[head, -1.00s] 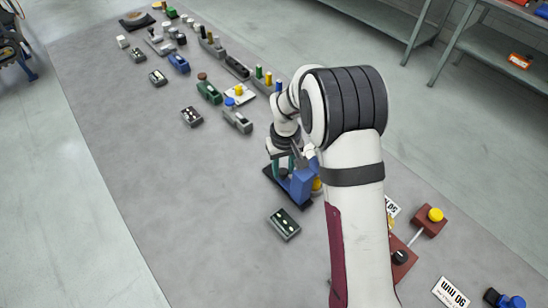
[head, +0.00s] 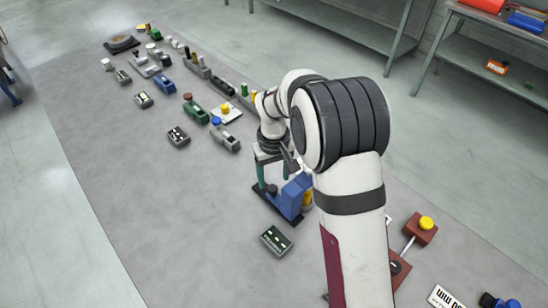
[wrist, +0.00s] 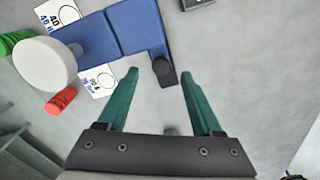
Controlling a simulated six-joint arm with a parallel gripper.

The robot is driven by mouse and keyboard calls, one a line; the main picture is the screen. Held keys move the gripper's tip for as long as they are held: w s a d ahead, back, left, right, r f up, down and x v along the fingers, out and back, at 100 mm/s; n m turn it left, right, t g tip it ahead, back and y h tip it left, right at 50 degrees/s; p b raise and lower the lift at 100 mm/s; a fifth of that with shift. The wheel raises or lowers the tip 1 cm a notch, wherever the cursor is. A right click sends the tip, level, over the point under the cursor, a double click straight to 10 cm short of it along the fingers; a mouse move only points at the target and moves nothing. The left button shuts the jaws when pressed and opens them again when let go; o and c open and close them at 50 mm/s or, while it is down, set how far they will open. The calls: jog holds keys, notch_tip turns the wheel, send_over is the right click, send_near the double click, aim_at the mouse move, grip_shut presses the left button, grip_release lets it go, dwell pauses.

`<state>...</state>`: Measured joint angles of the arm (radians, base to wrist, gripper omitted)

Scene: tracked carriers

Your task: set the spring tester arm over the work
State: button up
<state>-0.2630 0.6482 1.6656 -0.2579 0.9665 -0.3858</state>
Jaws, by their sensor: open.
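The blue tester (head: 288,198) stands on a dark base near my arm in the head view. In the wrist view its blue arm (wrist: 93,37) runs across the upper left, with a black knob (wrist: 163,71) at its right end. My gripper (head: 270,172) has teal fingers and is above the tester's left end. In the wrist view my gripper (wrist: 160,76) is open, and the knob appears between the fingertips. I cannot tell whether either finger touches it. A large white disc (wrist: 45,65) partly covers the blue arm's left end. My arm hides part of the tester in the head view.
A small dark box with pale pieces (head: 276,241) lies in front of the tester. A brown block with a yellow knob (head: 424,228) is at right.

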notch_tip(320, 180, up, 11)
jog(key=shift+r, duration=0.15)
jog(key=s+d+m, duration=0.2)
jog(key=s+m, duration=0.1)
jog(key=s, duration=0.6)
jog(key=s+d+r+m+y, duration=0.1)
jog(key=s+d+m, duration=0.2)
jog(key=s, duration=0.7)
jog(key=s+d+m, duration=0.2)
jog(key=s+m, duration=0.2)
jog(key=s, duration=0.6)
jog(key=shift+d+r+y, duration=0.3)
jog(key=shift+d+y, duration=0.1)
